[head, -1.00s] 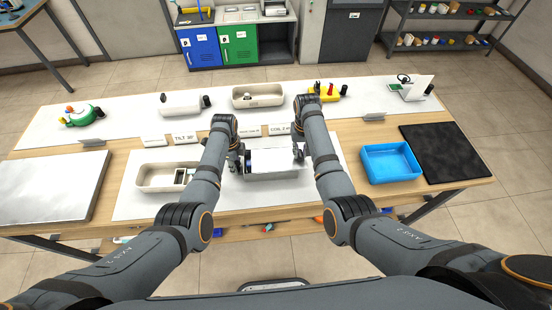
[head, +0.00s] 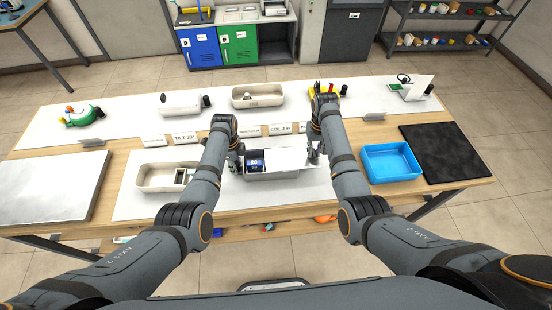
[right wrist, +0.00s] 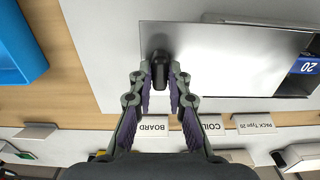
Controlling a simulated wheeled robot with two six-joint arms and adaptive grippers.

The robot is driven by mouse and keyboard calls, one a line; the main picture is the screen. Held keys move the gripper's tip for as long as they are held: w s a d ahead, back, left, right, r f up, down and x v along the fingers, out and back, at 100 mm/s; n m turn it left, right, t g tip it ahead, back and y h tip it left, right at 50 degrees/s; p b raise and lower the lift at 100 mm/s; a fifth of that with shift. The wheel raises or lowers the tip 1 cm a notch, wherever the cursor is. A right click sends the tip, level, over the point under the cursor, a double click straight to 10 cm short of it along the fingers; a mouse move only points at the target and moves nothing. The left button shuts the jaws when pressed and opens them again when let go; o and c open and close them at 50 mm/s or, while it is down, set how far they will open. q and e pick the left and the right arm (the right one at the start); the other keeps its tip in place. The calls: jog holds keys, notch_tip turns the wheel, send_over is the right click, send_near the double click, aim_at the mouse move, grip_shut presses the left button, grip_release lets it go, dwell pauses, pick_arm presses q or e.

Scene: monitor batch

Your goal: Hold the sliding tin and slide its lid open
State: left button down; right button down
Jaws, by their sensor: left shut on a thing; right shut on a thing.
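The sliding tin (head: 272,175) is a grey box on the white mat in front of me. Its flat silvery lid (head: 288,157) is slid to the right, also seen in the right wrist view (right wrist: 220,60), and overhangs the tin's right end. A blue pack (head: 255,163) marked 20 shows in the uncovered left part. My left gripper (head: 237,163) is shut on the tin's left end; its fingertips are partly hidden. My right gripper (head: 314,154) is shut on the lid's black knob (right wrist: 160,67), near the lid's outer end.
A beige tray (head: 150,178) stands left of the tin, and a blue tray (head: 392,163) and black mat (head: 445,148) lie to the right. Small label cards (head: 185,137) stand behind the tin.

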jog(key=shift+d, duration=3.15)
jog(key=c, duration=1.2)
grip_release()
notch_tip(320, 180, up, 12)
